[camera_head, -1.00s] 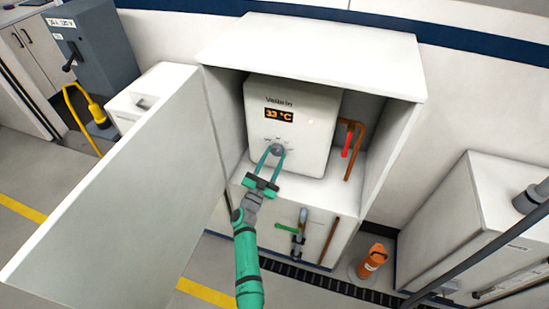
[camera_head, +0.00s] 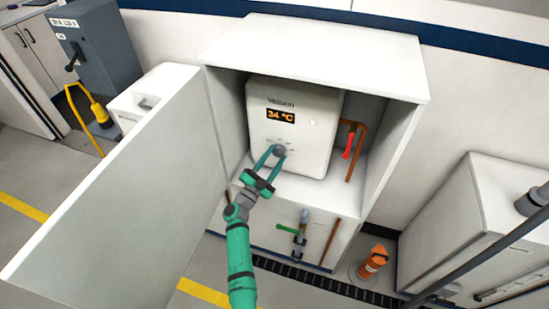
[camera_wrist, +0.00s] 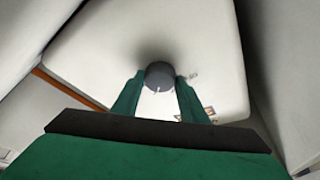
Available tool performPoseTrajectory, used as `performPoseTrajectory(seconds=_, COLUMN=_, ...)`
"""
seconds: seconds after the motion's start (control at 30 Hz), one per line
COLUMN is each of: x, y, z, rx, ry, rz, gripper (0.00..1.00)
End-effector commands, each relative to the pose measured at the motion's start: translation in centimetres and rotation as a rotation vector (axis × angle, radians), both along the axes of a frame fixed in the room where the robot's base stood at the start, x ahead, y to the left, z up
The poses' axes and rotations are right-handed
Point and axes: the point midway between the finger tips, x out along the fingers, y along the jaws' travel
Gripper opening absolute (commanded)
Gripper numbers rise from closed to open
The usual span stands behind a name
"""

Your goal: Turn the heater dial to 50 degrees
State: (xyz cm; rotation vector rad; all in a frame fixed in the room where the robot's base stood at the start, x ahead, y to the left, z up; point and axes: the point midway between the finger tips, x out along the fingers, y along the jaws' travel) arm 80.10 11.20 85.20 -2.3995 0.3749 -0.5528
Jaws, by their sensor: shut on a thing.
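The white heater (camera_head: 291,132) stands inside an open cabinet. Its orange display (camera_head: 280,116) appears to read 34 °C. The round grey dial (camera_head: 279,150) is on the heater's lower front, with small markings around it. My gripper (camera_head: 273,156) is shut on the dial, one green finger on each side. In the wrist view the dial (camera_wrist: 159,75) sits between the two fingertips, and part of its rim is hidden by them. The heater's front looks tilted in that view.
The cabinet's white door (camera_head: 130,200) hangs open to the left of my arm. A copper pipe with a red lever (camera_head: 348,146) is right of the heater. A green-handled valve (camera_head: 288,229) is below. An orange cylinder (camera_head: 373,262) stands on the floor at right.

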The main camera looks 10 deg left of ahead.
Motion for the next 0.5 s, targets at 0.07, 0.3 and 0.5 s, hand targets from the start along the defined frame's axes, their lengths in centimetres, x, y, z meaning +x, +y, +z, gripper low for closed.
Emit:
performPoseTrajectory(seconds=0.07, x=0.01, y=0.03, z=-0.05, rx=0.000, ry=0.002, rz=0.001, gripper=0.17)
performPoseTrajectory(seconds=0.3, x=0.01, y=0.02, z=-0.02, rx=-0.001, ry=0.001, rz=0.001, gripper=0.57)
performPoseTrajectory(seconds=0.5, x=-0.05, y=0.05, z=-0.03, rx=-0.001, ry=0.001, rz=0.001, gripper=0.57)
